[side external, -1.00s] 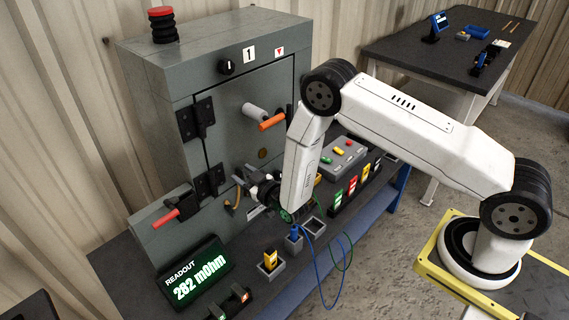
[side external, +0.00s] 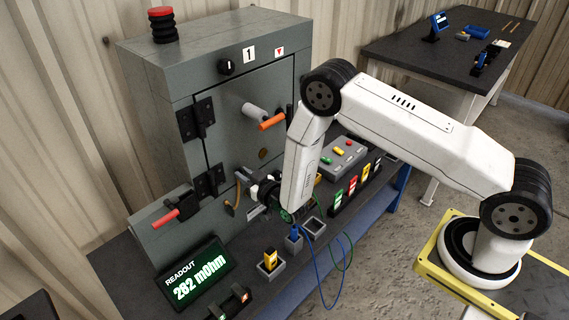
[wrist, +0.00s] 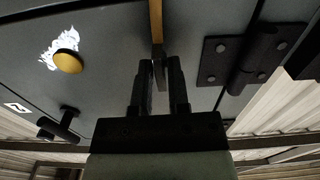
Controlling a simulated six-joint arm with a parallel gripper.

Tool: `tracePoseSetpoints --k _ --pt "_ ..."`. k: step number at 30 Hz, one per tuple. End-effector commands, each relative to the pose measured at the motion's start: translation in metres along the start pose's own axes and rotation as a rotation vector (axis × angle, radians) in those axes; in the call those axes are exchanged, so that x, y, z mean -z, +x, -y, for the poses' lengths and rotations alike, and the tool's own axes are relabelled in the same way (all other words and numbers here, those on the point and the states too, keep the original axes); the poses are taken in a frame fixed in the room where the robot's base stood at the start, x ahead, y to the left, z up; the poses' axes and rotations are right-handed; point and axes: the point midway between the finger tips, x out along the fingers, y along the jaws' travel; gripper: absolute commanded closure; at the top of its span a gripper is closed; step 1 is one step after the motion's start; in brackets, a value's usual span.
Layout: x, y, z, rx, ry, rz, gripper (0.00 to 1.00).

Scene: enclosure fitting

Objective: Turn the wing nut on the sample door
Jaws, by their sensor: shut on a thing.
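The grey cabinet's door (side external: 226,128) is closed. In the wrist view my gripper (wrist: 160,75) points at the door face, its two dark fingers closed in on a small grey metal piece (wrist: 160,70), which looks like the wing nut. An orange-yellow strap (wrist: 156,22) runs up from just beyond the fingertips; it also shows in the side view (side external: 236,200). The fingers hide most of the nut. In the side view my gripper is low at the door, right of the lower hinge, and the nut itself cannot be made out.
A black hinge (wrist: 243,60) is close right of the fingers in the wrist view. A brass-coloured knob (wrist: 68,62) is to the left. The readout (side external: 195,274) shows 282 mOhm. Sockets, a yellow plug (side external: 270,258) and a blue plug (side external: 295,232) stand on the bench below.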

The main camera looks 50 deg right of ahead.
Motion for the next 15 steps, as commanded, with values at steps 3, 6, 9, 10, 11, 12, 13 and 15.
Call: tracePoseSetpoints --k 3,6,9,10,11,12,13,15 --pt "-0.0002 0.0001 0.0000 0.000 -0.001 0.001 0.70" --pt "-0.0001 0.0001 0.0000 0.000 -0.001 0.001 0.45" --pt "-0.0001 0.0001 0.0000 0.000 -0.001 0.001 0.45" --pt "-0.0001 0.0001 0.0000 0.000 -0.001 0.001 0.45" --pt "-0.0001 0.0001 0.0000 0.000 -0.001 0.001 0.45" --pt "-0.0001 0.0001 0.0000 0.000 -0.001 0.000 0.45" --pt "-0.0001 0.0001 0.0000 0.000 -0.001 0.000 0.45" --pt "-0.0001 -0.0002 0.0000 0.000 -0.001 0.000 0.45"
